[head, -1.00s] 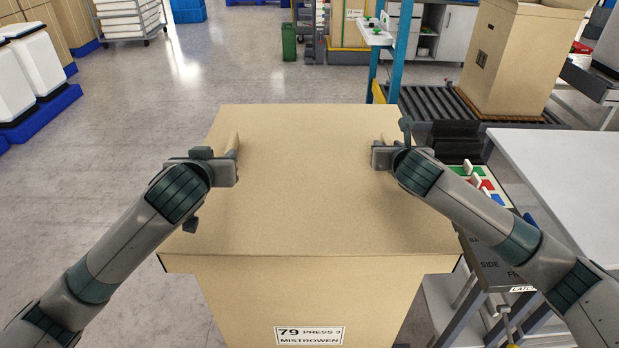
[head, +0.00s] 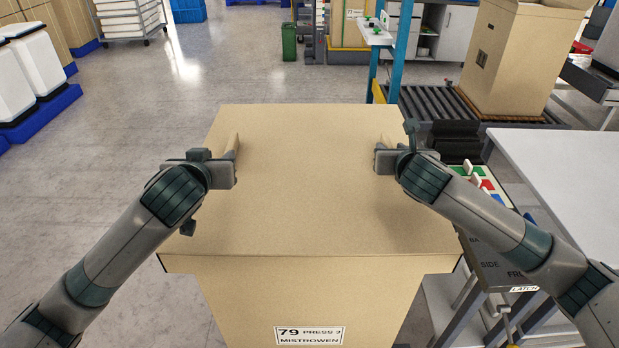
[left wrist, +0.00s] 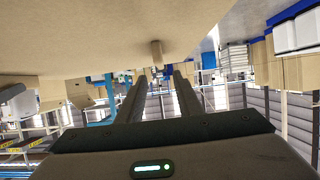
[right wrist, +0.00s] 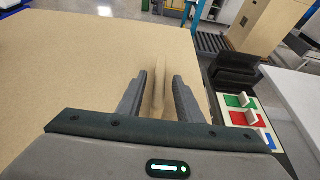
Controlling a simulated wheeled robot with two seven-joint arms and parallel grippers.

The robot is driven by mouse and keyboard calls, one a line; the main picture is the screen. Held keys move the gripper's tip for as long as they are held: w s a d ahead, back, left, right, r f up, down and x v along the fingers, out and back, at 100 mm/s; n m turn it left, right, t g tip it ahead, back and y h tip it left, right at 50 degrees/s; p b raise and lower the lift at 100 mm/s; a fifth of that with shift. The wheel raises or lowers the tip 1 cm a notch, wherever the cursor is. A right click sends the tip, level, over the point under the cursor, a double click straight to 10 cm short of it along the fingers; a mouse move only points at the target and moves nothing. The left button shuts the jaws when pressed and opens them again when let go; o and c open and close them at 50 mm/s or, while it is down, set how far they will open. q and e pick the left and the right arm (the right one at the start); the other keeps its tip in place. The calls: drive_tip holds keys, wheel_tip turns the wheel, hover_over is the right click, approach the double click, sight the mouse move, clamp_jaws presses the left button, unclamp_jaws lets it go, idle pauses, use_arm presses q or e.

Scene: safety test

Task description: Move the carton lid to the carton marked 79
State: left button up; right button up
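The tan carton lid (head: 300,200) lies flat on top of the carton marked 79 (head: 240,300), overhanging its front face. The printed label (head: 309,335) reads 79 PRESS 3 MISTROWEN. Small tan upright tabs stand near the lid's left and right edges. My left gripper (head: 235,150) is at the left tab; in the left wrist view its fingers (left wrist: 156,80) are apart, with the tab (left wrist: 156,52) beyond and between the tips. My right gripper (head: 382,150) is at the right tab; in the right wrist view its fingers are apart with the tab (right wrist: 158,85) between them, gaps visible.
A white table (head: 565,180) and a tray with coloured pieces (head: 485,182) stand close on the right. A roller conveyor (head: 440,103) carries a tall open carton (head: 520,60) behind. Clear floor (head: 110,140) lies to the left.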

wheel_tip(320, 180, up, 3)
hover_over(395, 186)
drive_tip(key=shift+r, duration=0.15)
use_arm(q)
drive_tip(key=shift+r, duration=0.1)
use_arm(e)
drive_tip(key=shift+w, duration=0.1)
